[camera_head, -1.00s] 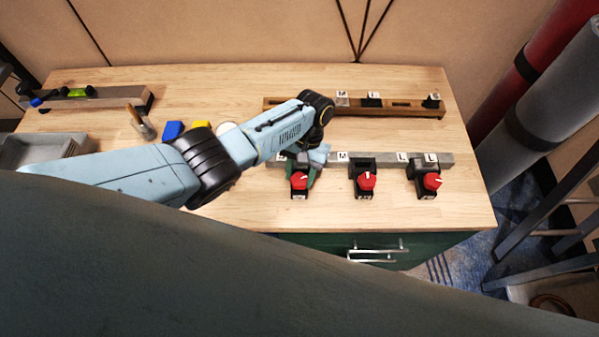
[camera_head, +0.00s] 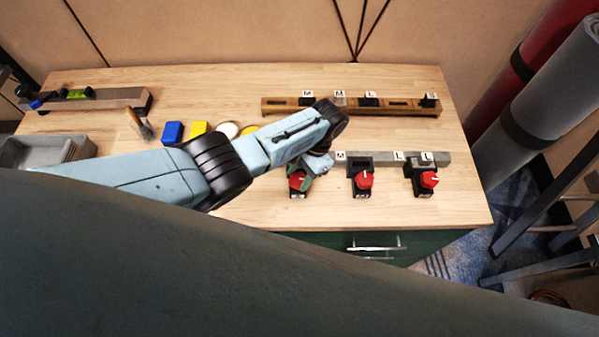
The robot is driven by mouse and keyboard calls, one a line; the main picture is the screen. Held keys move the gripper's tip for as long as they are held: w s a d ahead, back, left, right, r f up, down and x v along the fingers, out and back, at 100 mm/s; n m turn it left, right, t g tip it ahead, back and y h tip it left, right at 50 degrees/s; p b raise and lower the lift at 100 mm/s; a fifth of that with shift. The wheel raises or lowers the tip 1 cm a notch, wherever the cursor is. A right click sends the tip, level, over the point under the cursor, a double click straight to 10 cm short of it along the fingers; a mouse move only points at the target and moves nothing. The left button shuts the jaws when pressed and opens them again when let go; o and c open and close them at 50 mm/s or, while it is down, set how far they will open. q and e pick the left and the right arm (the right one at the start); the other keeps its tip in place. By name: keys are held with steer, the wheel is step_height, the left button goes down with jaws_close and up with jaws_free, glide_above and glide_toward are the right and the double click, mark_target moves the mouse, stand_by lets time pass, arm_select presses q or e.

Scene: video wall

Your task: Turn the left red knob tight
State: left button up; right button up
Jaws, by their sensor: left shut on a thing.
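Three red knobs on black clamp blocks stand in a row along a grey bar (camera_head: 383,158) on the wooden bench. The left red knob (camera_head: 296,182) is partly hidden by my left gripper (camera_head: 305,178), which comes over it from behind and is shut on it. The middle red knob (camera_head: 364,180) and the right red knob (camera_head: 429,180) are free, each with a white mark on its face. My right gripper does not show.
A wooden rail (camera_head: 385,107) with labelled black pieces lies behind the grey bar. The bench front right of my arm is clear.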

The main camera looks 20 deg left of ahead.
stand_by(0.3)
arm_select(q)
steer(key=o, duration=1)
